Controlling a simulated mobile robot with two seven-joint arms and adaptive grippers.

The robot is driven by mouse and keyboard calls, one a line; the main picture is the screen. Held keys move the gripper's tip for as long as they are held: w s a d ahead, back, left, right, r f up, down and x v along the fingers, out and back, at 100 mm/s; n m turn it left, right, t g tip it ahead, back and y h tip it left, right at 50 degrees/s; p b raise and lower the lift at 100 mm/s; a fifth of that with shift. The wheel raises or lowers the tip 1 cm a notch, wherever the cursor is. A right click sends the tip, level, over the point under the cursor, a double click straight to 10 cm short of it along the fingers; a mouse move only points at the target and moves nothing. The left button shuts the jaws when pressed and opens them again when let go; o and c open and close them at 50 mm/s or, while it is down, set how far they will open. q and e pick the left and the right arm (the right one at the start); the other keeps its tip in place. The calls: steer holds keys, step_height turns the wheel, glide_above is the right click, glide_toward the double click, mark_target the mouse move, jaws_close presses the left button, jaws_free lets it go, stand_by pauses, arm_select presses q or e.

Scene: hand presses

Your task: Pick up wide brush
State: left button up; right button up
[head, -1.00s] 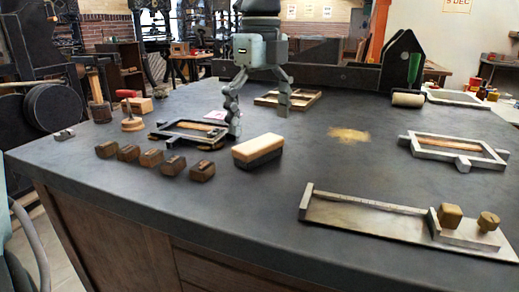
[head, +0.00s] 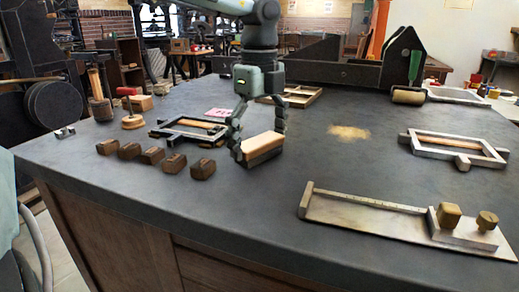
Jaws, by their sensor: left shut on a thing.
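The wide brush (head: 262,147) is a long block with a pale wooden top and a dark lower part. It is at the middle of the dark table in the head view. My left gripper (head: 258,141) points down over it, with one finger at its left end and the other at its right side near the back. The gripper is shut on the brush. The brush is level and at or very near the table top; I cannot tell whether it touches. My right gripper is not in view.
Several small dark wooden blocks (head: 153,156) stand in a row left of the brush. A dark metal frame (head: 182,134) lies just behind them. A metal composing stick (head: 375,217) lies front right, and another frame (head: 455,152) behind it. The table (head: 315,165) is clear right of the brush.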

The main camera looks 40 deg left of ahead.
mark_target(257, 140)
arm_select(q)
steer(key=shift+r, duration=0.15)
steer(key=shift+r, duration=0.25)
steer(key=r, duration=0.3)
steer(key=shift+s+a+r, duration=0.15)
steer(key=shift+a+r, duration=0.05)
steer(key=shift+r, duration=0.15)
steer(key=s+a+r+b, duration=0.1)
steer(key=s+a+r, duration=0.5)
steer(key=s+a, duration=0.2)
steer(key=shift+r, duration=0.2)
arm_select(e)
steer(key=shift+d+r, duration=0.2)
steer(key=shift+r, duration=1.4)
